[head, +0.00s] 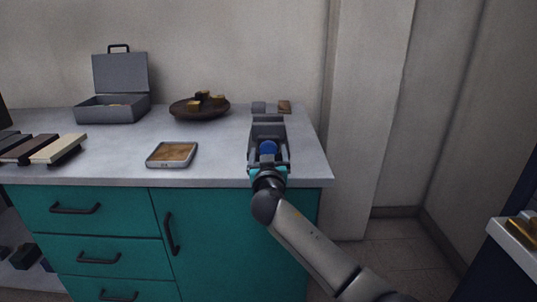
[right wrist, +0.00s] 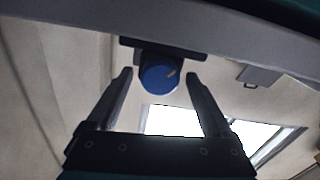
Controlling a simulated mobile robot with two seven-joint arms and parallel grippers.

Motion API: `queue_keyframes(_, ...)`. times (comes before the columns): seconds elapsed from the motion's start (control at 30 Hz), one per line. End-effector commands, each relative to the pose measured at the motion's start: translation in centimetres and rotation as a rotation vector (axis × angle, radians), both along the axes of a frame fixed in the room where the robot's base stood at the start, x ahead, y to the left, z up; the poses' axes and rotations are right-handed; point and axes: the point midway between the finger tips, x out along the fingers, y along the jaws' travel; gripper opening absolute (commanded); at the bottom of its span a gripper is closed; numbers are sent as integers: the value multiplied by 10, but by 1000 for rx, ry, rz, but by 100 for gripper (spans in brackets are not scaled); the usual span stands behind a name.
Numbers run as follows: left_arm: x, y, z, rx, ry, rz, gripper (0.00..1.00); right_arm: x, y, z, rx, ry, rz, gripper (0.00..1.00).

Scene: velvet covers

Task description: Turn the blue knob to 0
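In the head view the knob (head: 268,147) is partly framed by my right gripper (head: 268,142), at the counter's right end. My right gripper (right wrist: 160,75) is open. Its fingertips are on either side of the knob, with a visible gap on each side. I cannot make out a 0 or any other scale marking. My left gripper is not in view.
The grey counter (head: 225,160) holds an open grey case (head: 112,108), a brown bowl (head: 190,111) with small blocks, a tray-like item (head: 172,154) and several bars at the left. Small blocks (head: 284,106) lie behind my right gripper. A wall stands to the right.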

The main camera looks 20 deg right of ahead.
Motion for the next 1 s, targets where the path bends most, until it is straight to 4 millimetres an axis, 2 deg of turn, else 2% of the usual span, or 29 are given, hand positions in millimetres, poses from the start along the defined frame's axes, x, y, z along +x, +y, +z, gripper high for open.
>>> queue_keyframes(0.07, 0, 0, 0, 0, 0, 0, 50, 0, 0, 0, 0, 0, 0, 75)
queue_keyframes(0.7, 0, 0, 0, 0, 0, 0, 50, 0, 0, 0, 0, 1, 0, 4)
queue_keyframes(1.0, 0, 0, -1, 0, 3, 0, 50, 0, 0, -1, -37, 13, 0, 4)
